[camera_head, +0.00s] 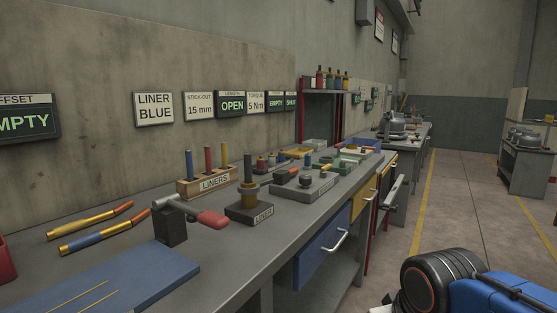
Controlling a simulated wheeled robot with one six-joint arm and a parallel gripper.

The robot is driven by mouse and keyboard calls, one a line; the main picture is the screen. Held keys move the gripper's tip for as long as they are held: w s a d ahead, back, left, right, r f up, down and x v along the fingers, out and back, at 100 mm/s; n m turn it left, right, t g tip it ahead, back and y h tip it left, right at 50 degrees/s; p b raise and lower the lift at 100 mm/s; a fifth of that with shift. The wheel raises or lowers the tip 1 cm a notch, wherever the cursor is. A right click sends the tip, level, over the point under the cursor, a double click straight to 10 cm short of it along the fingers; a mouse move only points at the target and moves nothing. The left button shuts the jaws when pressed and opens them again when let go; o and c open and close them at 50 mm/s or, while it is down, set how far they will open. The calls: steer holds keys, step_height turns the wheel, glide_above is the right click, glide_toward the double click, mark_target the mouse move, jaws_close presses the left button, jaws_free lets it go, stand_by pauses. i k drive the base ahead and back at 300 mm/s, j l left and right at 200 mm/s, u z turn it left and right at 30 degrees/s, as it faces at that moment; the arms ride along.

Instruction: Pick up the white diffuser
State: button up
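I cannot make out the white diffuser for certain. Small pale parts (352,149) show among the parts on the far half of the long grey bench (190,268), too small to identify. My gripper is not in view, so I cannot tell its state or whether it holds anything.
A red-handled clamp (212,219), a wooden LINERS rack (208,184), a dark block with a post (249,211), a grey block (305,190) and two torch necks (100,228) crowd the bench. A blue mat (120,285) lies in front. The floor aisle (465,200) is clear.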

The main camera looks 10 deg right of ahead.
mark_target(272, 158)
steer(key=l+u, duration=0.2)
steer(key=u, duration=0.3)
steer(key=i+l+u, duration=0.1)
steer(key=u, duration=0.4)
steer(key=l+u, duration=0.15)
steer(key=l, duration=0.3)
steer(key=l+u, duration=0.2)
steer(key=l, duration=0.3)
steer(key=k+l+u, duration=0.15)
steer(key=l, duration=0.3)
steer(key=l+u, duration=0.15)
steer(key=l, duration=0.35)
steer(key=k+l+u, duration=0.2)
steer(key=l, duration=0.2)
steer(key=i+l, duration=0.05)
